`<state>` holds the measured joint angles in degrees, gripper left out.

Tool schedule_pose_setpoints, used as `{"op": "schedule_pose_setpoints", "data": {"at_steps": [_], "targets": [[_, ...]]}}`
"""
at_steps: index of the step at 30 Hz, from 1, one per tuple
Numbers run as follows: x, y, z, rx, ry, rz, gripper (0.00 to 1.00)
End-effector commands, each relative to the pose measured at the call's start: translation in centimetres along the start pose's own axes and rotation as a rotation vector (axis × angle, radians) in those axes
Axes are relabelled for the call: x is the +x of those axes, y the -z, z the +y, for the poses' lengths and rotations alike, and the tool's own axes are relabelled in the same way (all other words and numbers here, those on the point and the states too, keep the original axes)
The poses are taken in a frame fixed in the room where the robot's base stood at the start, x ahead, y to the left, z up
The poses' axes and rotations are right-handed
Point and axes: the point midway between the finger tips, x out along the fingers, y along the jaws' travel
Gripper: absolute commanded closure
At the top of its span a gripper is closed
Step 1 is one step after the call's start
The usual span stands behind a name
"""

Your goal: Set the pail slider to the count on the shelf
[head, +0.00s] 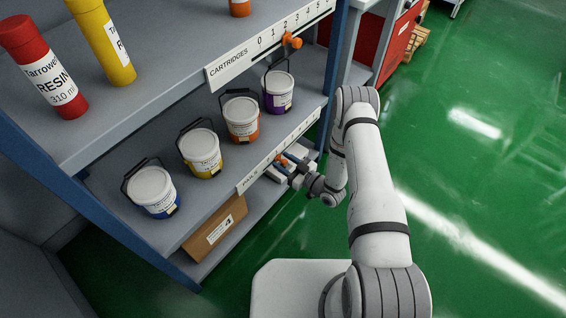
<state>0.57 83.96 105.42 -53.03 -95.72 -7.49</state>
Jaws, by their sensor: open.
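The pail scale (250,179) is a white strip on the front edge of the lower shelf. Its orange slider (281,159) sits around the strip's middle; the number it marks is too small to read. My gripper (284,163) is open at the slider, its fingertips close around or beside it; contact cannot be told. On the shelf behind stand a blue-labelled pail (152,191), a yellow one (200,153), an orange one (242,120) and a purple one (279,92), all upright with white lids.
The upper shelf (150,100) holds a red cartridge (43,68), a yellow cartridge (103,42) and an orange one (239,8). Its cartridge scale (235,66) has another orange slider (291,41). A cardboard box (215,229) sits below. The green floor (480,200) at right is clear.

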Motion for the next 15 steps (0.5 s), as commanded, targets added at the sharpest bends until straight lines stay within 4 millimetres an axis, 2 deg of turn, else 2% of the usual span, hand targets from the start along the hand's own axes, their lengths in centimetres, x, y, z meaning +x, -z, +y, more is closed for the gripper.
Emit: {"op": "schedule_pose_setpoints", "data": {"at_steps": [7,15], "targets": [[0.06,0.01,0.03,0.0,-0.001,0.0,0.57],[0.03,0.0,0.05,0.0,-0.001,-0.001,0.8]]}}
